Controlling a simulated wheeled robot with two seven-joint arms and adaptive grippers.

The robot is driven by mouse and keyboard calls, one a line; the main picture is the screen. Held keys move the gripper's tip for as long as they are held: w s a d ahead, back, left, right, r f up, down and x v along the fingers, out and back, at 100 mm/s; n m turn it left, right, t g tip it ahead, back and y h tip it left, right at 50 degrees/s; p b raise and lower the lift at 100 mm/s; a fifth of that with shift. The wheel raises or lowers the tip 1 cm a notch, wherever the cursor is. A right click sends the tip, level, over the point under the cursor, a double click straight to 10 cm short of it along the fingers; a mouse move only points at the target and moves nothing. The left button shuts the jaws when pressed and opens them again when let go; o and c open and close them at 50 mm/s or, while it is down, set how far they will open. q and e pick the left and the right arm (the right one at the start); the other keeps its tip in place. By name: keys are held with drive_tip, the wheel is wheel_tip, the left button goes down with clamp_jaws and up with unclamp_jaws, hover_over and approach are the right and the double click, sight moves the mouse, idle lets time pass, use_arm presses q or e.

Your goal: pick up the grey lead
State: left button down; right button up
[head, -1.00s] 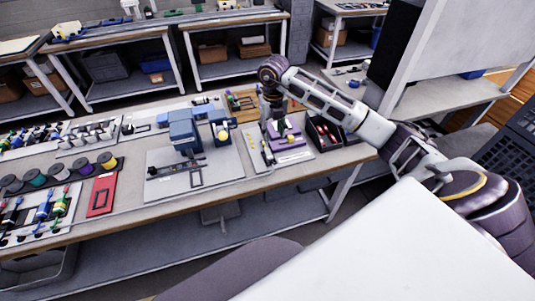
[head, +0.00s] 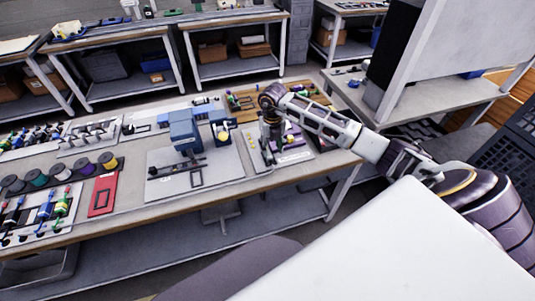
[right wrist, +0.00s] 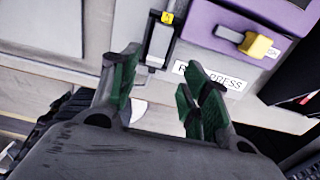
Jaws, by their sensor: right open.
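My right gripper (head: 271,138) is low over the board with the purple press at the right end of the bench. In the right wrist view my right gripper (right wrist: 160,92) is open, with its green-padded fingers apart and nothing between them. Just beyond the fingertips is a narrow black-and-grey piece (right wrist: 158,42) with a yellow tag, lying on the light board. A thin grey end shows below it. I cannot tell for sure whether this is the grey lead. My left gripper is not in view.
The purple press base (right wrist: 232,40) stands right of the fingers, labelled "PRESS", with a yellow-ended lever (right wrist: 258,46). A blue press (head: 184,130) stands to the left on its own board. Several spools (head: 60,172) and a red tray (head: 101,195) are farther left.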

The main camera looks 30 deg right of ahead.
sight(270, 156)
drive_tip(key=shift+w+a+f, duration=0.15)
drive_tip(key=shift+f, duration=0.45)
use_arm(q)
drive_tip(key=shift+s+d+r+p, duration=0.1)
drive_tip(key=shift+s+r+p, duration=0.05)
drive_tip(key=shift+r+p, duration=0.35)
use_arm(e)
drive_tip(key=shift+w+a+f, duration=0.1)
drive_tip(key=shift+w+f, duration=0.1)
drive_tip(key=shift+f, duration=1.8)
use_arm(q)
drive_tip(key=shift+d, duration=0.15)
use_arm(e)
clamp_jaws()
drive_tip(key=shift+r, duration=0.1)
